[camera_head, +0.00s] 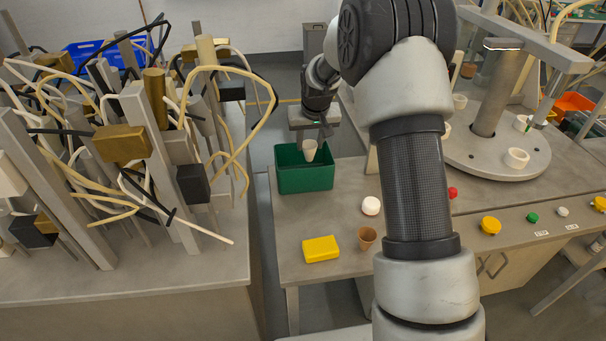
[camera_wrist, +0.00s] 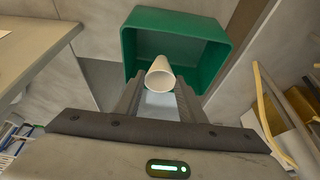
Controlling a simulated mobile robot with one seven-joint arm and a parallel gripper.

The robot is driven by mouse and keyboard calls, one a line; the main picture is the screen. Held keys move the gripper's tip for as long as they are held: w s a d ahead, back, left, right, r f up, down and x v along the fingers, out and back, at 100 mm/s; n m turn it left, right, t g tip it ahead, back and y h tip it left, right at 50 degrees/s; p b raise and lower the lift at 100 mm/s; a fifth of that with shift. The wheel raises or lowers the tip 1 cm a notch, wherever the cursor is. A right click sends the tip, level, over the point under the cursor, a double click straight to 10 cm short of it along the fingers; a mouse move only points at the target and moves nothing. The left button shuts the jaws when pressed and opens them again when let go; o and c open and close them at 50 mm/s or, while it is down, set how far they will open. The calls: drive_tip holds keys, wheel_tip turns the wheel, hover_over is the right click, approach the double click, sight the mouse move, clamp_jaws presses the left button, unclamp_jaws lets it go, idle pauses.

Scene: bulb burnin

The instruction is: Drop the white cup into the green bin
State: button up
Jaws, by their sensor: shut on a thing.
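The white cup (camera_head: 310,149) is held by my gripper (camera_head: 311,136) over the green bin (camera_head: 305,179) in the head view. In the wrist view, the cup (camera_wrist: 160,73) sits between the two fingers of my gripper (camera_wrist: 158,92), with the open bin (camera_wrist: 213,67) beyond it. The cup overlaps the bin's opening in both views. How far it is above the bin's floor is hard to tell. The bin stands at the far left corner of the table and looks empty where its inside shows.
On the table (camera_head: 345,200) are a white round object (camera_head: 371,205), a brown cup (camera_head: 367,237) and a yellow block (camera_head: 321,249). A rack of posts and tangled cables (camera_head: 150,120) stands left. A round grey platform (camera_head: 490,150) stands right, with buttons (camera_head: 491,225) along the front.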

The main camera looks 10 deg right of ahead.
drive_tip(key=o, duration=1.1)
drive_tip(key=shift+o, duration=0.2)
drive_tip(key=v, duration=1.7)
drive_tip(key=shift+s+r, duration=0.15)
drive_tip(key=shift+r, duration=0.05)
